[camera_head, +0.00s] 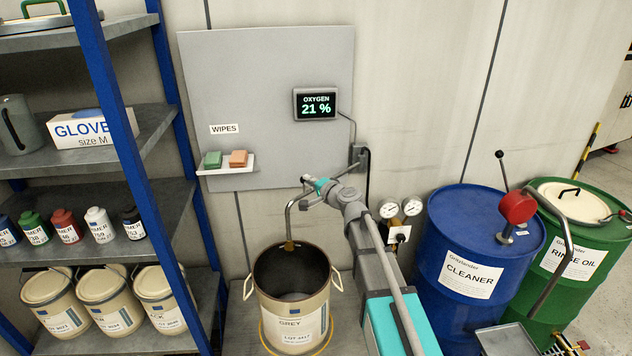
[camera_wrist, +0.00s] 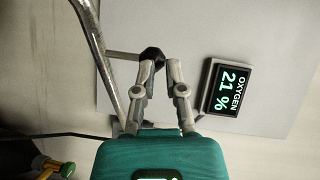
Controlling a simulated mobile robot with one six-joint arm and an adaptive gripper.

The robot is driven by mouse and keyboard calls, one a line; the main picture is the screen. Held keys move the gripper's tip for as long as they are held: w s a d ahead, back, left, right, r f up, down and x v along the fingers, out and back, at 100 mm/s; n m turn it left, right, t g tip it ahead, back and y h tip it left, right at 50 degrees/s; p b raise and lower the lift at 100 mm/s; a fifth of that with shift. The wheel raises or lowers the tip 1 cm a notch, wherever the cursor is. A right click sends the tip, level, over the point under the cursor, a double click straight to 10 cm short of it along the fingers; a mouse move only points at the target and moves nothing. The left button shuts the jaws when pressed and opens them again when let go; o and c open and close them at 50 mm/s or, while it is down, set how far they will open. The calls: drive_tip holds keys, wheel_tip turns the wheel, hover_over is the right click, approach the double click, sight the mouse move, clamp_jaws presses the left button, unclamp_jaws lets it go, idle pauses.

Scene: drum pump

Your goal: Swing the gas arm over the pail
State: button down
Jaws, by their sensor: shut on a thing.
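The gas arm (camera_head: 289,215) is a bent grey metal tube. It runs from a wall mount near the panel and turns down to a brass-coloured tip, which appears over the back part of the pail's mouth. The open cream pail (camera_head: 290,308), labelled GREY, stands below with its handles out to the sides. My gripper (camera_head: 308,187) is at the upper bend of the tube. In the wrist view my gripper (camera_wrist: 152,58) is shut on a black knob (camera_wrist: 152,53) at the end of a short rod from the tube (camera_wrist: 96,45). The tip's exact height above the rim is unclear.
The oxygen display (camera_head: 317,105) on the wall panel reads 21 %. A small wipes shelf (camera_head: 227,168) hangs left of my gripper. Shelving with tins (camera_head: 120,130) stands left. Two gauges (camera_head: 401,208), a blue drum (camera_head: 470,280) and a green drum (camera_head: 590,255) stand right.

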drive_tip(key=shift+w+a, duration=0.2)
drive_tip(key=shift+w, duration=0.1)
drive_tip(key=s+d+r+p, duration=0.1)
drive_tip(key=s+d, duration=0.1)
drive_tip(key=s, duration=0.4)
drive_tip(key=s+d+r+p, duration=0.1)
drive_tip(key=s+d, duration=0.2)
drive_tip(key=s, duration=0.3)
drive_tip(key=shift+s, duration=0.35)
